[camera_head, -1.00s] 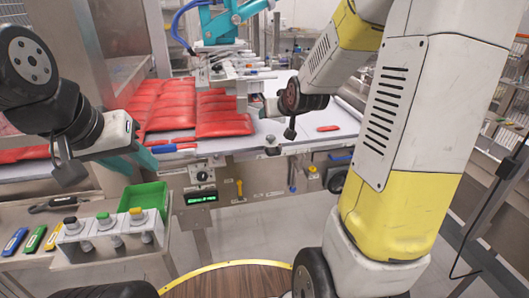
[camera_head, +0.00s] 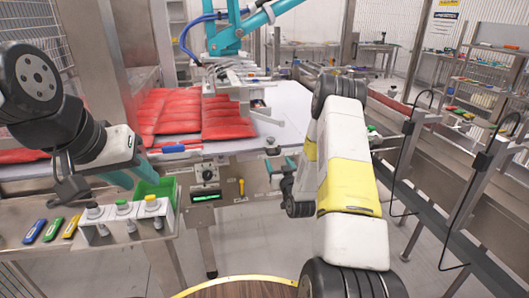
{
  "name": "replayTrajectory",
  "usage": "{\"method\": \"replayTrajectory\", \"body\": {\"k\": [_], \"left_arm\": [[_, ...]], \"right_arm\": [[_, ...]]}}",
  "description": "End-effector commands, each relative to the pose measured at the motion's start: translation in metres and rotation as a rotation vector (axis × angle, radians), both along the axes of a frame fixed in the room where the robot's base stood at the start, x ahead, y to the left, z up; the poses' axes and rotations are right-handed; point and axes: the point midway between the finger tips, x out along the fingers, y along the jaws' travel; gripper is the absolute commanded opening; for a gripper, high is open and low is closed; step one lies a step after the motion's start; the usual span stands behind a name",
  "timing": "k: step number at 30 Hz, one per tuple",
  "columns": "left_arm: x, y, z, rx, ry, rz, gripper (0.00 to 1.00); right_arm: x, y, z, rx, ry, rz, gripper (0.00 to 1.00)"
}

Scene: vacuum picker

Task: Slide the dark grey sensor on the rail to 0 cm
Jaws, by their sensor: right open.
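A small dark knob-like part (camera_head: 272,149) stands at the front edge of the machine table, and I cannot tell whether it is the dark grey sensor. The rail's scale is too small to read. My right gripper (camera_head: 284,186) is low in front of the machine, beside my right forearm and below that dark part, apart from it. It is open, and the arm hides much of it. My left gripper (camera_head: 68,184) hangs at the left above the side bench. Its dark fingers show, but their gap does not.
Red packs (camera_head: 172,112) lie on the machine table under a teal picker (camera_head: 224,40). A green bin (camera_head: 156,188), a button box (camera_head: 125,223) and coloured tools (camera_head: 53,229) sit on the left bench. A conveyor (camera_head: 445,190) runs along the right.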

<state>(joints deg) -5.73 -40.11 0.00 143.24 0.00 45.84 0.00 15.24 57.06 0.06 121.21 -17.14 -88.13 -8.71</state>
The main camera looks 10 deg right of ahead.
Motion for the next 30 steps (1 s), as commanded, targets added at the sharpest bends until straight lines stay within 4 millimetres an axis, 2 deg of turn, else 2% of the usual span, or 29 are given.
{"method": "replayTrajectory", "body": {"k": [6, 12, 23, 30], "left_arm": [[0.000, 0.000, 0.000, 0.000, 0.000, 0.000, 0.36], [0.000, 0.000, 0.000, 0.000, 0.000, 0.000, 0.36], [0.000, 0.000, 0.000, 0.000, 0.000, 0.000, 0.36], [0.000, 0.000, 0.000, 0.000, 0.000, 0.000, 0.36]], "right_arm": [[0.037, 0.002, 0.001, -0.002, -0.002, 0.001, 0.63], [0.060, 0.003, 0.001, 0.000, 0.000, 0.001, 0.63], [0.066, 0.003, 0.000, 0.001, 0.002, 0.001, 0.63], [0.066, 0.003, 0.001, 0.000, 0.002, 0.001, 0.16]]}}
